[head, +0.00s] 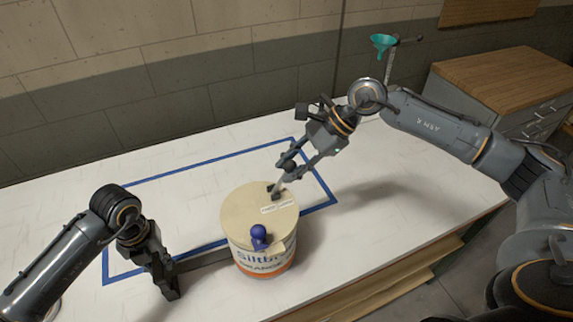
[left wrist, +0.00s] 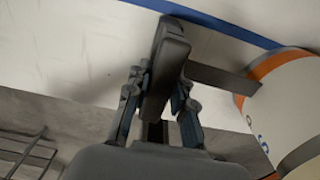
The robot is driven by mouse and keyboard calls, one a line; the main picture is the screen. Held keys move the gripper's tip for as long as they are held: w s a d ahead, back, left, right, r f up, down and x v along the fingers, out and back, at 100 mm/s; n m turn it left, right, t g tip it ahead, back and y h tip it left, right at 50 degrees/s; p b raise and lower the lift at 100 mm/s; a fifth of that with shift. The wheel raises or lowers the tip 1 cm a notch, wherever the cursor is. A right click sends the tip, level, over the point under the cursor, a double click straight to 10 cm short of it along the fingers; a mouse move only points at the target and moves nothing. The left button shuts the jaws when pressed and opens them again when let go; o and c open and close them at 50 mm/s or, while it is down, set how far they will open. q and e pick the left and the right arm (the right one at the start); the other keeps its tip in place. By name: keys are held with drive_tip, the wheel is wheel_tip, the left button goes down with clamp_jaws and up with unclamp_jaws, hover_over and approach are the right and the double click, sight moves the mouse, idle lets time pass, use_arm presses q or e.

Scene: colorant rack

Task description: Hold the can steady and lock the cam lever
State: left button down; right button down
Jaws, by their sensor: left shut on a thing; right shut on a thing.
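The can (head: 263,262), with a beige lid and an orange band, stands upright on the table; its side also shows in the left wrist view (left wrist: 288,95). A blue knob (head: 259,238) sits at its front rim. My left gripper (head: 168,280) is shut on the thick upright grip (left wrist: 166,62) of a dark bar (left wrist: 222,80) that reaches to the can's side. I cannot tell for sure whether this bar is the cam lever. My right gripper (head: 283,182) is shut on a small piece at the back of the lid, mostly hidden by the fingers.
A blue line (head: 185,172) marks a rectangle on the white table (head: 390,210); the can overlaps its front edge. The table is clear behind and right of the can. A teal funnel (head: 383,41) on a stand and a wooden-topped cabinet (head: 510,78) are at the back right.

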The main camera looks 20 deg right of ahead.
use_arm(q)
drive_tip(key=shift+a, duration=0.1)
use_arm(e)
drive_tip(key=shift+d, duration=0.25)
drive_tip(key=c, duration=1)
unclamp_jaws()
drive_tip(key=v, duration=1.2)
drive_tip(key=shift+d+f, duration=0.15)
use_arm(q)
drive_tip(key=c, duration=1.1)
unclamp_jaws()
